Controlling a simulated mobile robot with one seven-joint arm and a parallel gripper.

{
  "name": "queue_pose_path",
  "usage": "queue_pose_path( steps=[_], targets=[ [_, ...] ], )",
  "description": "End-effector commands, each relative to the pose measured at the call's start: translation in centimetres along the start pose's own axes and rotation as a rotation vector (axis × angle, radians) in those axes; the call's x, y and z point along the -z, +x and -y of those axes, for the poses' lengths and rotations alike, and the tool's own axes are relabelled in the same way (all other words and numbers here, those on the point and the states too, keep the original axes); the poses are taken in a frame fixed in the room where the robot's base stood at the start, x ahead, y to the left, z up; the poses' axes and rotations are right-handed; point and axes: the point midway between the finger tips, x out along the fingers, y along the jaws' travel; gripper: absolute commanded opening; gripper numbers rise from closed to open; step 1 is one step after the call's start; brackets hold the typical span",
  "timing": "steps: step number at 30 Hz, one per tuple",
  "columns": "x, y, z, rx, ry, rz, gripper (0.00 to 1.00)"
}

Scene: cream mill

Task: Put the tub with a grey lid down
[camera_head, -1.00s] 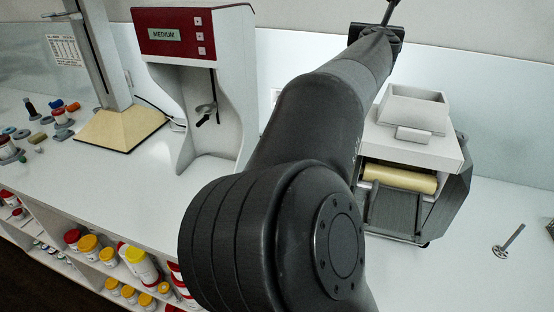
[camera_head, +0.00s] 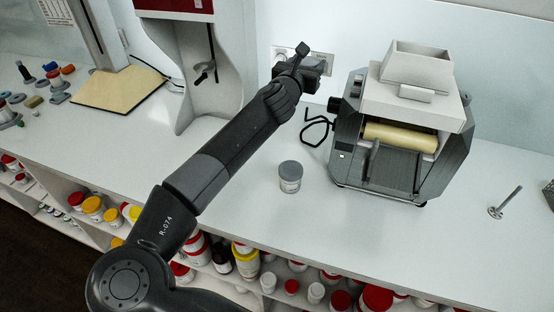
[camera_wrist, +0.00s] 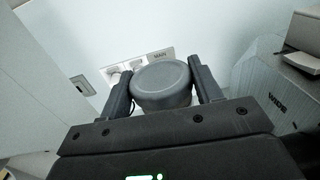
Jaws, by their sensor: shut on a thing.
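In the wrist view a tub with a grey lid (camera_wrist: 162,80) sits between the two fingers of my gripper (camera_wrist: 163,84), which is shut on it. Its lid faces the wrist camera, and most of its side is hidden. In the head view my gripper (camera_head: 300,64) is above the back of the counter, in front of the wall sockets. The tub it holds cannot be made out there. Another tub with a grey lid (camera_head: 290,177) stands upright on the counter, apart from my gripper and nearer the front edge.
A roller mill (camera_head: 400,135) stands right of the standing tub, with a black cable (camera_head: 318,128) beside it. A red and white dispenser (camera_head: 205,70) stands to the left. The white counter (camera_head: 250,200) is clear around the standing tub. Shelves below hold several jars.

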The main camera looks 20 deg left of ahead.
Motion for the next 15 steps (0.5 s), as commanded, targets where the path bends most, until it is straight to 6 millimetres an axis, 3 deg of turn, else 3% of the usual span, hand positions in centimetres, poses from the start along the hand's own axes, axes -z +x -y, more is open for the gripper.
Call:
queue_pose_path(
  steps=[1, 6, 15],
  targets=[
    [1.7, -0.5, -0.1, 0.016, -0.009, 0.000, 0.29],
    [6.0, -1.9, 0.5, 0.066, -0.010, 0.002, 0.29],
    [9.7, -3.4, 1.8, 0.111, -0.002, 0.005, 0.29]
  ],
)
